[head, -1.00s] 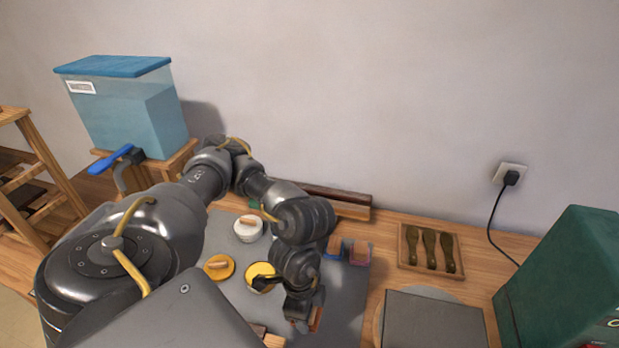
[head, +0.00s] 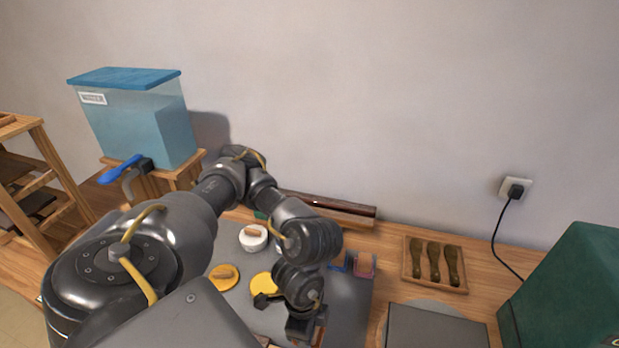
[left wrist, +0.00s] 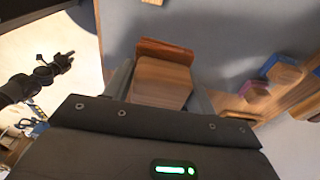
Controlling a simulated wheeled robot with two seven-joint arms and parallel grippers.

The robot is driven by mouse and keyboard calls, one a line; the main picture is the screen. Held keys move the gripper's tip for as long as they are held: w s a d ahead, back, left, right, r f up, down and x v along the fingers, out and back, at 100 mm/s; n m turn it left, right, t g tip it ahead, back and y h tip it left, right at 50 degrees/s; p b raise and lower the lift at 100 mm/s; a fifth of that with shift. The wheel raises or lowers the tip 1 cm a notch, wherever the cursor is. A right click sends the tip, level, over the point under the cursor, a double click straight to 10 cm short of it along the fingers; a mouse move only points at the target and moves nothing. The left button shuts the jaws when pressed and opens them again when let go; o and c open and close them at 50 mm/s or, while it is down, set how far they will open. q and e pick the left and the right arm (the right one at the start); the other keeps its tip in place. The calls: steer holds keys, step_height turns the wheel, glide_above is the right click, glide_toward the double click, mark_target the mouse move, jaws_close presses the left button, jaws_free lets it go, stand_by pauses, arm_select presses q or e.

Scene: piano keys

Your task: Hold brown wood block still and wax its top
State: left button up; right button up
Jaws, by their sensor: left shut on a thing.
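My left gripper (head: 305,328) is low over the grey mat (head: 347,310) in the head view. In the left wrist view it (left wrist: 160,92) is shut on a brown wood block (left wrist: 160,82), with a finger on either side. A redder brown strip (left wrist: 166,50) lies against the block's far end. In the head view my arm hides most of the block. Yellow wax-like discs sit left of the gripper, one (head: 224,275) with a wooden piece on it and one (head: 264,286) bare. A dark jointed arm end (left wrist: 45,72), probably my right gripper, shows small in the left wrist view.
A blue block (head: 340,263) and a pink block (head: 365,265) lie behind the gripper. A wooden tray (head: 434,264) of brushes, a grey slab (head: 436,327) and a green box (head: 570,290) stand to the right.

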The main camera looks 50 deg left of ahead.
arm_select(q)
steer(key=shift+w, duration=0.35)
steer(key=w+d+r+b, duration=0.1)
steer(key=w+r+b, duration=0.2)
steer(key=w, duration=0.4)
steer(key=w+d+r+n+b, duration=0.1)
steer(key=w+r+b, duration=0.3)
steer(key=w, duration=0.4)
steer(key=shift+d+r, duration=0.4)
steer(key=shift+d, duration=0.15)
